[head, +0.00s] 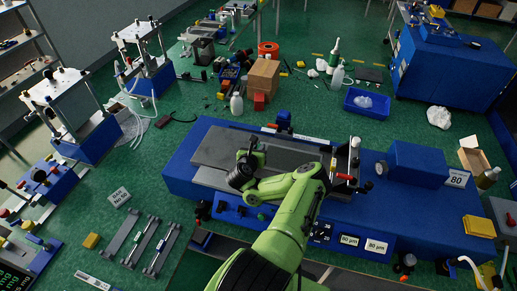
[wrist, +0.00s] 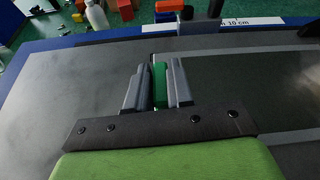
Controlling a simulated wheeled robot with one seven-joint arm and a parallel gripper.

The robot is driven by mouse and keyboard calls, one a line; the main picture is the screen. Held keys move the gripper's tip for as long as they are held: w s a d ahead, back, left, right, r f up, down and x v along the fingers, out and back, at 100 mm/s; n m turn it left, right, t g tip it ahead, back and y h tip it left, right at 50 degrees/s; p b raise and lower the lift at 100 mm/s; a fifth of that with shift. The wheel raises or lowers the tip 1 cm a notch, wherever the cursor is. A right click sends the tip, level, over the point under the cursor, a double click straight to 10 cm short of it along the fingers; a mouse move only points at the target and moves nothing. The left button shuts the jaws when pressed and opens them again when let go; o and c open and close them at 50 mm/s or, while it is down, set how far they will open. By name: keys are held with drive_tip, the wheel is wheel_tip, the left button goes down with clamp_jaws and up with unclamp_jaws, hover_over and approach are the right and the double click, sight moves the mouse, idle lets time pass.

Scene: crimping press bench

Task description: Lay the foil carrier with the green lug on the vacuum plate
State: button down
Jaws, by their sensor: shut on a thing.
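My gripper (wrist: 159,88) is shut on the green lug (wrist: 159,84), which stands upright between the two grey fingers in the wrist view. A flat dark panel with a paler grey border, seemingly the foil carrier (wrist: 250,85), extends to the right of the lug. The grey vacuum plate (wrist: 60,85) lies to the left and below. In the head view my gripper (head: 245,165) is over the plate (head: 215,148) on the blue machine, and my arm hides part of it. I cannot tell whether the carrier touches the plate.
A blue box with an "80" card (head: 457,179) is on the machine's right. An upright post assembly (head: 354,155) stands at the plate's right end. A wooden block (head: 263,75), a white bottle (head: 236,103) and a blue tray (head: 366,103) are behind. Grey rails (head: 141,240) lie at front left.

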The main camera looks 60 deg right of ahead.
drive_tip(key=c, duration=1)
unclamp_jaws()
